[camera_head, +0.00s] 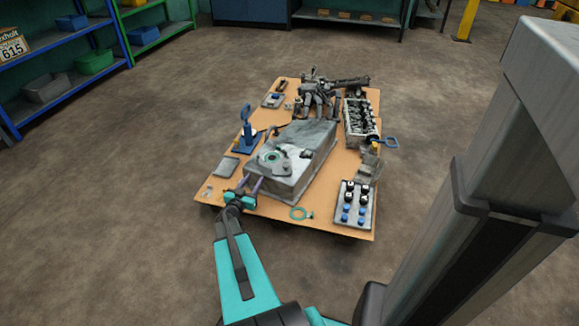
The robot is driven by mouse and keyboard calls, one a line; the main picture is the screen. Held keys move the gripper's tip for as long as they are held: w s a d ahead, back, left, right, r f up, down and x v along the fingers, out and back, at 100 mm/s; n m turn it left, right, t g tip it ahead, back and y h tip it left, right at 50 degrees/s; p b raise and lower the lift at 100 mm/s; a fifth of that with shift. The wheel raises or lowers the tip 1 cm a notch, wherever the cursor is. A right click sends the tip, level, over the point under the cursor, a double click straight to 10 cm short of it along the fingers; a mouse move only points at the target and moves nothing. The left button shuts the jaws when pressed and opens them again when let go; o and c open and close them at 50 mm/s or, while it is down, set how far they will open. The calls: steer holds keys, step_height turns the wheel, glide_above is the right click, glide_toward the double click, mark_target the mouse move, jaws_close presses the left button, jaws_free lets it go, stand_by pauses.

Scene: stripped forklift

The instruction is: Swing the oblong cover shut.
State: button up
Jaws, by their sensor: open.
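A large grey metal housing (305,178) sits in the middle of an orange-brown board. On its top, a round opening with a teal ring (270,157) shows. A small grey flat piece (283,169) lies beside the ring, on its near right side; it looks like the oblong cover, swung off the ring, but it is too small to be sure. My gripper (254,184) is open, its two purple fingers apart and pointing at the housing's near left edge. It looks empty. Whether the fingertips touch the housing, I cannot tell.
On the board (240,204) stand a blue lever (246,130), a grey plate (226,167), a switch panel (354,205), a teal ring with a tag (299,213), an engine-like block (359,118) and a pipe assembly (318,95). Open floor surrounds the board; shelves stand far left.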

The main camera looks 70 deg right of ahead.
mark_target(290, 165)
steer(key=s+d+r+m+g, duration=0.1)
steer(key=s+d+m+g, duration=0.1)
steer(key=s, duration=0.6)
steer(key=shift+d+m+g+b, duration=0.35)
steer(key=shift+d+g, duration=0.25)
steer(key=shift+g, duration=0.6)
steer(key=shift+s+d+r, duration=0.1)
steer(key=b+x, duration=0.2)
steer(key=x, duration=0.4)
steer(key=b+x, duration=0.1)
steer(key=x, duration=0.5)
steer(key=shift+r+b, duration=0.1)
steer(key=shift+b, duration=0.3)
steer(key=shift+x, duration=0.8)
steer(key=shift+r, duration=0.15)
steer(key=shift+c, duration=0.4)
